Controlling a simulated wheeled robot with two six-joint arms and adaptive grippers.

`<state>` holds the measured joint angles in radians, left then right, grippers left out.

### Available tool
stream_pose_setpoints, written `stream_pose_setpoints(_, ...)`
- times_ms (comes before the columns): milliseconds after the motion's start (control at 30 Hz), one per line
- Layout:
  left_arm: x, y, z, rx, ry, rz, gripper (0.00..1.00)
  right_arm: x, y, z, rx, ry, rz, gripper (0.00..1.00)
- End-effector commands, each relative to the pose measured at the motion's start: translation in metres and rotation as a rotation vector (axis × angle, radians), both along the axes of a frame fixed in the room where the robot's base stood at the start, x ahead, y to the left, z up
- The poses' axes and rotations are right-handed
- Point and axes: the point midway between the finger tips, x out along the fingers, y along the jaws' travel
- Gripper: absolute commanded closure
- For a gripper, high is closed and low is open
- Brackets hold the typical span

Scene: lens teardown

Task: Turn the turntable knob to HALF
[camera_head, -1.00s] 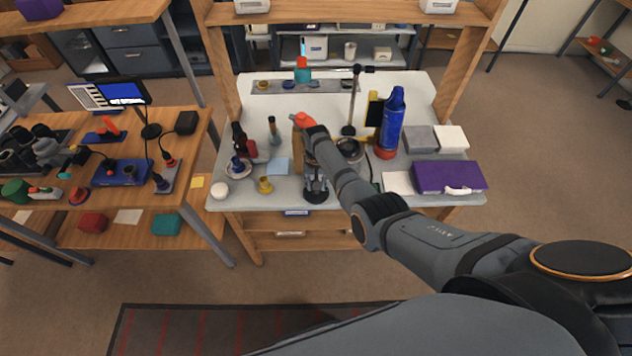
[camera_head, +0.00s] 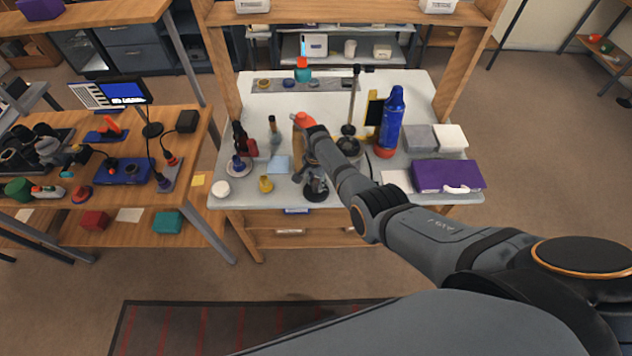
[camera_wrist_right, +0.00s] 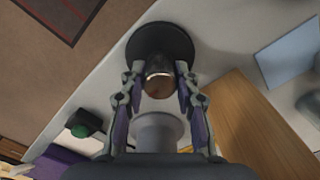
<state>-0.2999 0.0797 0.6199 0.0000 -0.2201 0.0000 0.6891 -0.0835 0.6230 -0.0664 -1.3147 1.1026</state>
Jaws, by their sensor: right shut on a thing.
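A knob-like metallic brown cylinder (camera_wrist_right: 158,82) stands on a round black base near the front edge of the workbench in the right wrist view. The round black base (camera_wrist_right: 160,34) also shows in the head view (camera_head: 316,195). I take this for the turntable knob; no HALF mark can be read. My right gripper (camera_wrist_right: 158,74) points down over the base, with one finger on each side of the cylinder, shut on it. In the head view my right gripper (camera_head: 315,182) is small and partly hidden by its arm. My left gripper is not in view.
A blue bottle (camera_head: 391,120) and a purple box (camera_head: 447,175) are to the right. A thin stand rises behind.

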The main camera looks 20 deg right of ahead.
Motion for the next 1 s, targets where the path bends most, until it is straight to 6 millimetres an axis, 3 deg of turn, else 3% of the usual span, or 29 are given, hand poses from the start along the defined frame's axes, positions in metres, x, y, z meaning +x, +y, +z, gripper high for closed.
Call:
stream_pose_setpoints(567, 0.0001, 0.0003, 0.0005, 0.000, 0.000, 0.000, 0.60, 0.0014, -0.0006, 0.0011, -0.001, -0.004, -0.034, 1.00)
stream_pose_setpoints(600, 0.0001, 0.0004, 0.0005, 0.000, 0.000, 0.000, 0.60, 0.0014, -0.0006, 0.0011, -0.001, -0.004, -0.034, 0.68)
stream_pose_setpoints(700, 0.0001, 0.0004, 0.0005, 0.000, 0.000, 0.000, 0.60, 0.0012, -0.0004, 0.0010, -0.001, -0.003, -0.033, 0.54)
stream_pose_setpoints(767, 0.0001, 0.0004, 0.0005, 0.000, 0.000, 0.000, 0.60, 0.0011, -0.0004, 0.0008, -0.001, -0.003, -0.033, 0.46)
stream_pose_setpoints(1000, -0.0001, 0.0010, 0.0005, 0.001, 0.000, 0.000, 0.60, 0.0004, -0.0002, 0.0003, 0.000, -0.001, -0.033, 0.46)
